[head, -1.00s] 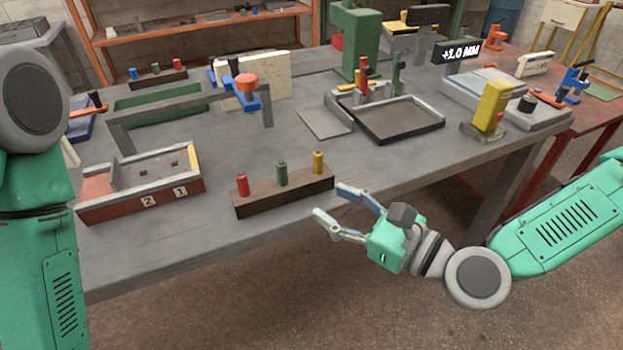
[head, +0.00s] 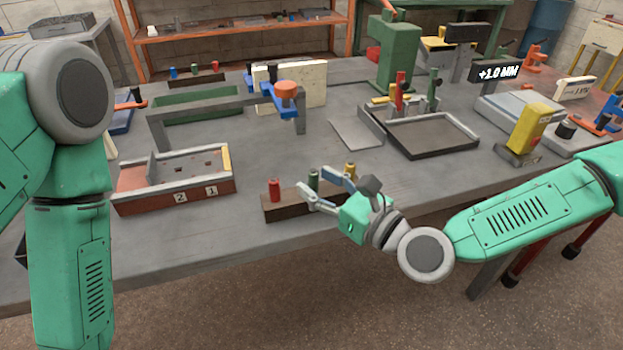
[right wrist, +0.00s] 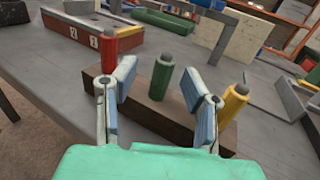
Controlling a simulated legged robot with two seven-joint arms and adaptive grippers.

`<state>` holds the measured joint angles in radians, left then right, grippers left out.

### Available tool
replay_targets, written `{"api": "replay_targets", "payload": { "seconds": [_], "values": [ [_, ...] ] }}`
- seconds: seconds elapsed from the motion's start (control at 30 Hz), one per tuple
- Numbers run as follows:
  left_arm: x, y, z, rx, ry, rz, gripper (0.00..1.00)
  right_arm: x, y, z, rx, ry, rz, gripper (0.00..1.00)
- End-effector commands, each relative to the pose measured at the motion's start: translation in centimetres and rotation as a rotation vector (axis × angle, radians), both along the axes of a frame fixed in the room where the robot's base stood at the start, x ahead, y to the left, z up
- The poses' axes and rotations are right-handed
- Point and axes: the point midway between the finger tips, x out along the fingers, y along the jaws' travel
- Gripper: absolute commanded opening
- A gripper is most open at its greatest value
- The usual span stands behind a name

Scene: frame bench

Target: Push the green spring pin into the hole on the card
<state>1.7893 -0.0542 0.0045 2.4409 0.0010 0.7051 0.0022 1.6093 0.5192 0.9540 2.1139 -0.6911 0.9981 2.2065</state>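The green pin (head: 313,180) stands upright in a dark brown block (head: 274,210), between a red pin (head: 274,190) and a yellow pin (head: 350,170). My right gripper (head: 312,184) is open and empty at the block's front side. In the right wrist view the green pin (right wrist: 161,78) shows in the gap between the spread fingers, and I see no contact. My left arm fills the left of the head view, but its gripper is out of sight. I cannot make out a card with a hole; a cream upright panel (head: 312,90) stands farther back.
A red-brown box (head: 140,204) marked 2 and 1 stands left of the block. A grey frame with a blue clamp (head: 285,105) stands behind it. A dark tray (head: 432,140) is at the back right. Bare bench lies between block and tray.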

Motion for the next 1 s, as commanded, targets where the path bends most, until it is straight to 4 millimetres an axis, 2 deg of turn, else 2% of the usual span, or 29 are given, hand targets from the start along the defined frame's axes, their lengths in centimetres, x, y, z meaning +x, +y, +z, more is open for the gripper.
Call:
{"api": "replay_targets", "payload": {
  "seconds": [0.13,0.4,0.43,0.5,0.53,0.87,1.0],
  "values": [
    [0.00,-0.01,0.12,0.000,0.000,0.000,0.00,1.25,1.18,0.00,-0.001,0.000,-0.001,0.40],
    [0.00,-0.02,0.10,0.000,0.000,-0.001,0.00,1.49,1.35,-0.01,-0.001,0.001,-0.001,0.40],
    [0.00,-0.02,0.11,0.000,0.000,-0.001,0.00,1.49,1.35,-0.01,-0.001,0.001,-0.001,0.33],
    [0.00,-0.02,0.11,0.000,0.000,-0.001,0.00,1.48,1.36,-0.02,-0.001,0.001,-0.001,0.08],
    [0.00,-0.02,0.11,0.000,0.000,-0.001,0.00,1.48,1.36,-0.02,-0.001,0.001,-0.001,0.00],
    [0.00,-0.02,0.11,0.000,0.000,-0.001,0.00,1.48,1.35,-0.03,-0.001,0.001,-0.001,0.00],
    [0.00,-0.01,0.18,0.000,0.000,-0.001,0.00,1.48,1.36,0.67,0.000,-0.001,-0.001,0.00]
  ]
}}
